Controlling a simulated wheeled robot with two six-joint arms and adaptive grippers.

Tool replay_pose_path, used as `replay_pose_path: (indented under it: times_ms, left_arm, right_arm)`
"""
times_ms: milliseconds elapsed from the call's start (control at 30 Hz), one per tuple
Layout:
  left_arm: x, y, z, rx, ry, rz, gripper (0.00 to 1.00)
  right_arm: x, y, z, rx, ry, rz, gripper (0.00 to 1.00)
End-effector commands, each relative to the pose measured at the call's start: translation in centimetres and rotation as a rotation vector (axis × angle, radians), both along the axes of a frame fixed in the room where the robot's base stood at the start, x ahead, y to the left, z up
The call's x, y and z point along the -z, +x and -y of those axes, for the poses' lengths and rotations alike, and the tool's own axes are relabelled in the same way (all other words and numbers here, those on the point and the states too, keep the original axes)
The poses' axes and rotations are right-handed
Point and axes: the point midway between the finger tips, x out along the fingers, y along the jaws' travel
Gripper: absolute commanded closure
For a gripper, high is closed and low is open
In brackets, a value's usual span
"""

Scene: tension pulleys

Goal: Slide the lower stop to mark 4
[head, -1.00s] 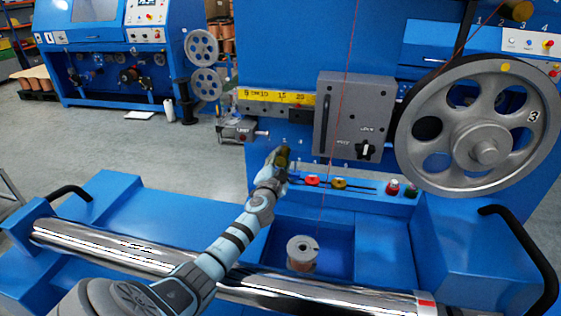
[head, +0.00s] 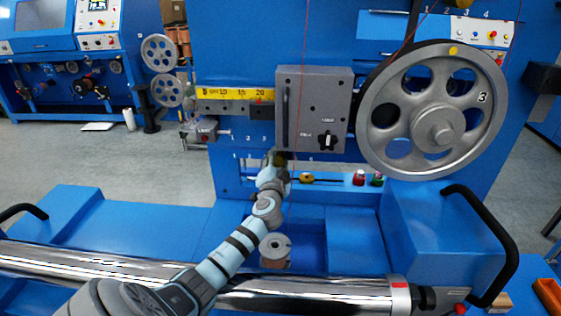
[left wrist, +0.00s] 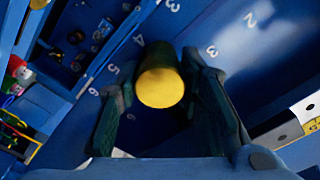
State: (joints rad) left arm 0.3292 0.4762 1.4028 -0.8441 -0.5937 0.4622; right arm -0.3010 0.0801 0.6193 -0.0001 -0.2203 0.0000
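The lower stop is a short olive cylinder with a yellow end (left wrist: 161,84). It stands out from the blue panel between two rows of numbers in the left wrist view, level with about mark 4 (left wrist: 138,40). In the head view the olive stop (head: 281,158) shows at my left gripper's tip, below the number row. My left gripper (left wrist: 155,75) has its fingers on both sides of the stop, with gaps showing beside it. It is open around the stop. My right gripper is not in view.
A grey box with a switch (head: 312,108) and a yellow scale (head: 235,94) sit above. A big grey wheel (head: 432,110) is at right. A spool (head: 276,251) and a chrome roller (head: 310,291) are below.

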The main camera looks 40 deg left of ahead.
Motion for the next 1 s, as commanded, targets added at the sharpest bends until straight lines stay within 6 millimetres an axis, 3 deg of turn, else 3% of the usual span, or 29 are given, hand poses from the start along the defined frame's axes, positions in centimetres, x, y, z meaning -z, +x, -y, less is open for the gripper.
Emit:
replay_pose_path:
  times_ms: [33, 133, 500, 900, 1000]
  left_arm:
    - [0.1, 0.1, 0.1, 0.003, -0.003, 0.001, 0.62]
    - [0.1, 0.1, 0.1, 0.003, -0.002, 0.0, 0.46]
    - [0.1, -0.4, 0.4, 0.002, -0.001, 0.0, 0.45]
    - [0.2, -8.0, 6.4, 0.006, -0.004, -0.002, 0.45]
    - [0.1, -9.1, 7.2, 0.005, -0.002, -0.001, 0.45]
  right_arm:
    - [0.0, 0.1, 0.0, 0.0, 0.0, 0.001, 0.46]
    - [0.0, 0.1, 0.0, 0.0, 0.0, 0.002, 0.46]
    - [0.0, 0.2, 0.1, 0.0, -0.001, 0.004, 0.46]
    - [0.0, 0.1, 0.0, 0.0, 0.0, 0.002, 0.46]
    - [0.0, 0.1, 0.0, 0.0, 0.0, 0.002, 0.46]
